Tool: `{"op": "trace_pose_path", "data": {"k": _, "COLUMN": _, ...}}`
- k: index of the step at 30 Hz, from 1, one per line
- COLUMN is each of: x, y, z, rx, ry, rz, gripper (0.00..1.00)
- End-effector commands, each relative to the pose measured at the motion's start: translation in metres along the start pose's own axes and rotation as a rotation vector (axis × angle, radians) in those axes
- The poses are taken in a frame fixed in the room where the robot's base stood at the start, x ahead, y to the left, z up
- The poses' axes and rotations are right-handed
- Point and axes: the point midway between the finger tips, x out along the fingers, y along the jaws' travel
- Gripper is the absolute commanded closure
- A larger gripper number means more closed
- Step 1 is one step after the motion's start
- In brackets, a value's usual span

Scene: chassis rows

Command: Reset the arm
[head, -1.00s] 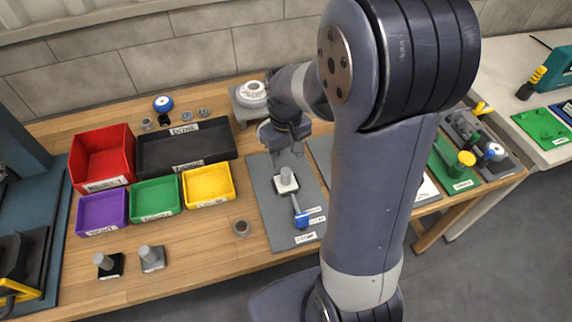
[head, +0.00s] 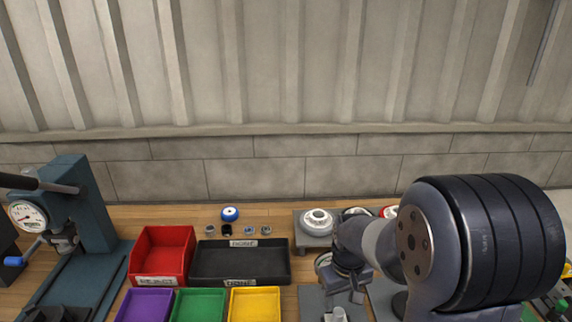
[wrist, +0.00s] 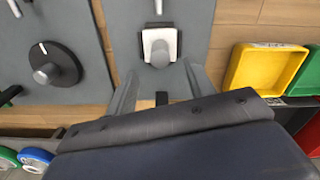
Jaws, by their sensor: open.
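My gripper (head: 346,287) hangs over the grey mat (head: 312,300) at the bottom of the head view, its fingers partly hidden by my arm. In the wrist view my gripper (wrist: 160,85) has its two fingers spread apart with nothing between them. My arm crosses the right part of the head view.
A red bin (head: 162,252), black tray (head: 240,262), purple bin (head: 144,305), green bin (head: 199,305) and yellow bin (head: 254,305) stand left of my gripper. A press (head: 85,215) stands far left.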

Motion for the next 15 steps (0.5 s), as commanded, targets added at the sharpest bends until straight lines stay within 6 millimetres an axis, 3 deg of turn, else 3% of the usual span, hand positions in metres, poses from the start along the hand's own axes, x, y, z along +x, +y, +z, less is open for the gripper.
{"op": "trace_pose_path", "data": {"k": 6, "x": 0.041, "y": 0.0, "z": 0.001, "rx": 0.0, "ry": -0.004, "rz": -0.001, "gripper": 0.49}}
{"op": "trace_pose_path", "data": {"k": 15, "x": 0.064, "y": 0.0, "z": 0.0, "rx": 0.0, "ry": 0.0, "rz": 0.0, "gripper": 0.49}}
